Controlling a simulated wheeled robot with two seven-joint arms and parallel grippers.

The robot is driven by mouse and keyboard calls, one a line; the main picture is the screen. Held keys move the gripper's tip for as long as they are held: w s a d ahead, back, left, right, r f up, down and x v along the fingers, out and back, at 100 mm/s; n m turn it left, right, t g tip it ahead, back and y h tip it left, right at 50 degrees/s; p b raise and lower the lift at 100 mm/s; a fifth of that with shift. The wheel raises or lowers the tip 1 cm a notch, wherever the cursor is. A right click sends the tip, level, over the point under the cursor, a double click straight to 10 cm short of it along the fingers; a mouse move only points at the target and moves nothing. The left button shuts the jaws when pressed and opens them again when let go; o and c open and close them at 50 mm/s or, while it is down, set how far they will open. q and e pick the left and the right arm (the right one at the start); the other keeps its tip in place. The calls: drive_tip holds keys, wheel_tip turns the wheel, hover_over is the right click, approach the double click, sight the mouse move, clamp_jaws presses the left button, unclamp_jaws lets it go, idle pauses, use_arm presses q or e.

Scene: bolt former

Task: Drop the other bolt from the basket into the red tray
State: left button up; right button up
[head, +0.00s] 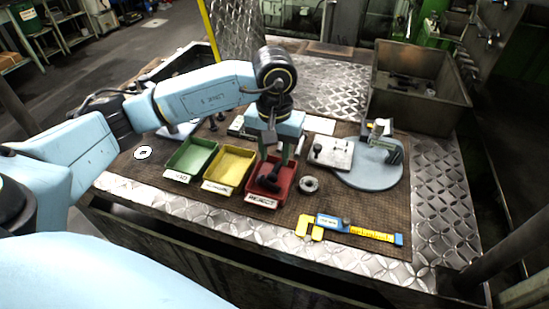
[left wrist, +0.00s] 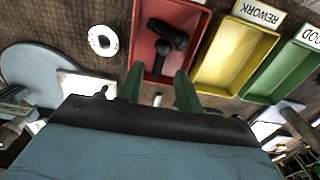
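The red tray (head: 288,189), labelled REJECT, stands at the front of the mat; it also shows in the left wrist view (left wrist: 141,50). Black bolts (head: 268,182) lie in it. In the left wrist view they look like two dark bolts (left wrist: 168,36), overlapping at an angle. My left gripper (head: 275,161) points down just above the red tray. Its green fingers (left wrist: 160,75) are apart, with no bolt visibly gripped. The basket may be the grey metal bin (head: 450,112) at the back right, which has dark pieces inside. My right gripper is not in view.
The yellow tray (head: 229,166) and green tray (head: 191,157) stand left of the red one. A metal ring (head: 309,184) lies close to its right. A blue-yellow caliper (head: 350,229) lies in front. A round grey stand (head: 370,171) is at right.

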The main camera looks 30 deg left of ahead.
sight(274, 171)
use_arm(q)
wheel_tip(274, 171, up, 10)
drive_tip(key=shift+f, duration=0.25)
idle(0.5)
